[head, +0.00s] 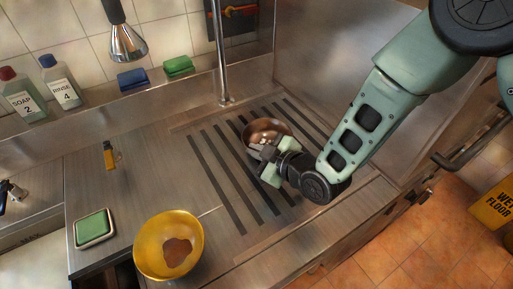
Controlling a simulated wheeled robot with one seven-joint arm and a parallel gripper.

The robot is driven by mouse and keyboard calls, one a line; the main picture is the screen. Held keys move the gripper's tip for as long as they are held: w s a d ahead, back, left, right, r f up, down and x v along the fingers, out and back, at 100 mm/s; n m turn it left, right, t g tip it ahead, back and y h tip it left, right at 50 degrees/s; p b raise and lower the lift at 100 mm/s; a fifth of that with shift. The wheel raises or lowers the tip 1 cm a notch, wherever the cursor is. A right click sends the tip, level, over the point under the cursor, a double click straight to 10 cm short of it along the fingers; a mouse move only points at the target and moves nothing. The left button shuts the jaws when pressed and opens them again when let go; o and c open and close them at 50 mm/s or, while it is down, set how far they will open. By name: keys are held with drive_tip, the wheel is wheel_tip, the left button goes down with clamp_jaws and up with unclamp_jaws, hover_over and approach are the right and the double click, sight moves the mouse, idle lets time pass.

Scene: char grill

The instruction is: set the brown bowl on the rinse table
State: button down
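The brown bowl (262,127) is a small, shiny, copper-brown bowl with a few pale bits inside. It appears upright, on or just above the dark-slotted part of the steel table (208,205), which appears to be the rinse table. My gripper (261,152) is at the bowl's near rim, reaching in from the right. The fingertips overlap the rim and are small in this view, so I cannot tell whether they are closed on it. My gripper and wrist hide the near side and underside of the bowl.
A yellow bowl (150,240) with a brown stain stands at the front left, near a green sponge in a dish (92,228). A vertical pipe (219,60) rises behind the slots. Soap (22,97) and rinse (62,84) bottles stand on the back ledge. A steel wall (335,50) stands behind my arm.

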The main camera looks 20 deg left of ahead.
drive_tip(key=shift+f, duration=0.15)
drive_tip(key=c, duration=1.6)
unclamp_jaws()
drive_tip(key=shift+r, duration=0.3)
drive_tip(key=b+v, duration=0.4)
drive_tip(key=v, duration=0.8)
drive_tip(key=shift+f, duration=0.2)
